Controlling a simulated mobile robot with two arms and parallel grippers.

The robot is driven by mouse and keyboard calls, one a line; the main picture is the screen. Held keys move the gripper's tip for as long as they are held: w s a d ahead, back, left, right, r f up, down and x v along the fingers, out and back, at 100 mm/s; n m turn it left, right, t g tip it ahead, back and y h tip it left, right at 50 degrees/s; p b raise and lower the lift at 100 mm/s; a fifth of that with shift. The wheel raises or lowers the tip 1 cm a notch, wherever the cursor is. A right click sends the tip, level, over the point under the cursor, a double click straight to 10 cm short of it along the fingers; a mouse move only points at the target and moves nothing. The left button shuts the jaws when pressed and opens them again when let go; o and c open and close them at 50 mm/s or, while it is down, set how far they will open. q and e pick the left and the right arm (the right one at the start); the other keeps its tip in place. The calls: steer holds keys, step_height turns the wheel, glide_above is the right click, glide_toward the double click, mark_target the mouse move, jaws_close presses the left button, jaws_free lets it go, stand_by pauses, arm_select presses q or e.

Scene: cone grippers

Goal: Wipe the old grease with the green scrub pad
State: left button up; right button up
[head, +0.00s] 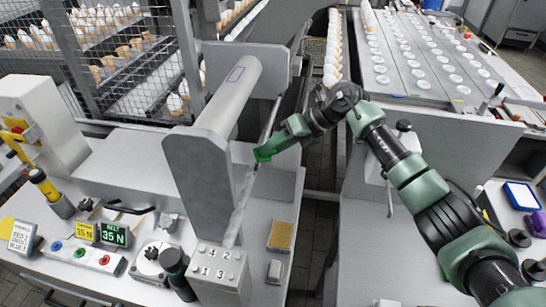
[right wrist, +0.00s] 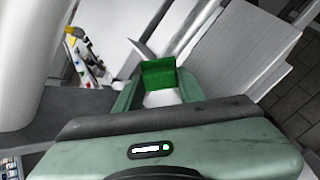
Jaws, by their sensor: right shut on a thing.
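The green scrub pad (head: 264,154) is at the tip of my right gripper (head: 270,151), beside the inclined strip behind the upright grey plate. In the right wrist view the pad (right wrist: 158,74) sits between the two green fingertips, and the gripper is shut on it. A long pale inclined strip (head: 239,210) runs down just left of and below the pad. I cannot tell whether the pad touches it. I cannot make out the old grease clearly. My left gripper is not in view.
A large grey roller (head: 232,92) and upright plate (head: 198,165) stand close left of the pad. A numbered block (head: 218,270), a tan brush-like block (head: 281,236) and a button panel (head: 90,254) are in front. Cones (head: 332,50) line up behind.

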steer(key=shift+w, duration=0.15)
steer(key=shift+s+a+p, duration=0.15)
steer(key=shift+s+p, duration=0.35)
steer(key=shift+s, duration=0.2)
steer(key=shift+s+a+f+p, duration=0.1)
steer(key=shift+s+a+p, duration=0.1)
steer(key=shift+s, duration=0.3)
steer(key=shift+s+a+f+p, duration=0.1)
steer(key=shift+s+p, duration=0.1)
steer(key=shift+s, duration=0.3)
steer(key=shift+s+r+p, duration=0.1)
steer(key=shift+s+p, duration=0.5)
steer(key=shift+s, duration=0.3)
steer(key=shift+s+a+p, duration=0.3)
steer(key=shift+s, duration=0.55)
steer(key=shift+s+a+r+p, duration=0.1)
steer(key=shift+s+p, duration=0.45)
steer(key=shift+s, duration=0.4)
steer(key=shift+s+a, duration=0.15)
steer(key=shift+s, duration=0.45)
steer(key=shift+w, duration=0.1)
